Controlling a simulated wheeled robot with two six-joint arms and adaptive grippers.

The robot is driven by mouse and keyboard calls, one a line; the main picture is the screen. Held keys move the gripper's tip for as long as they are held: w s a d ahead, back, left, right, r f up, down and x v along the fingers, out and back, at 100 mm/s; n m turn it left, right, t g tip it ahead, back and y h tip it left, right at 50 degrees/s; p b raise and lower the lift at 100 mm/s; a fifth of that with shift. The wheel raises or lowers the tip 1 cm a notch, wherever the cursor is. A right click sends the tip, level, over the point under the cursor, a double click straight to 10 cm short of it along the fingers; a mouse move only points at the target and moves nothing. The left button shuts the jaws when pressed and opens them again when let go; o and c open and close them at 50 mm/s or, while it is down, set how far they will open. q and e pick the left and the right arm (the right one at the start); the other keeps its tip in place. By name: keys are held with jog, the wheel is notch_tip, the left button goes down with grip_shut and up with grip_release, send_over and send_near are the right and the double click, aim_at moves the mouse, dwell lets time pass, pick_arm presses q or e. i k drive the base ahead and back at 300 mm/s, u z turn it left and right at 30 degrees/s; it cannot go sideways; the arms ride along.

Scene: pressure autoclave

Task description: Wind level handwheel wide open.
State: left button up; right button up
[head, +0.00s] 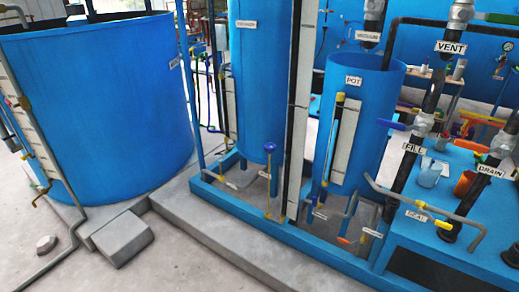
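A small blue knob-like wheel (270,147) tops a thin upright stem at the foot of the middle blue tank, near the picture's centre. I cannot tell whether this is the level handwheel; no readable label says "level". A blue tank labelled POT (380,95) stands to its right, with a yellow-topped sight gauge (331,140) and a pale scale on its front. Small valves with orange (345,240) and blue (320,215) handles sit low by the pot. Neither of my grippers is in view.
A large blue tank (100,100) stands at left. Valves labelled VENT (450,47), FILL (413,148), DRAIN (490,170) and SEAL (416,215) crowd the right, with a beaker (430,173). A concrete plinth edge (215,235) and block (122,238) border open floor at front.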

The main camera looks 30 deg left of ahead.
aim_at(269, 148)
jog(key=u, duration=0.4)
jog(key=k, duration=0.5)
jog(key=u, duration=1.15)
jog(key=i, duration=2.2)
jog(key=z, duration=1.55)
jog(key=i, duration=0.55)
jog(key=z, duration=0.55)
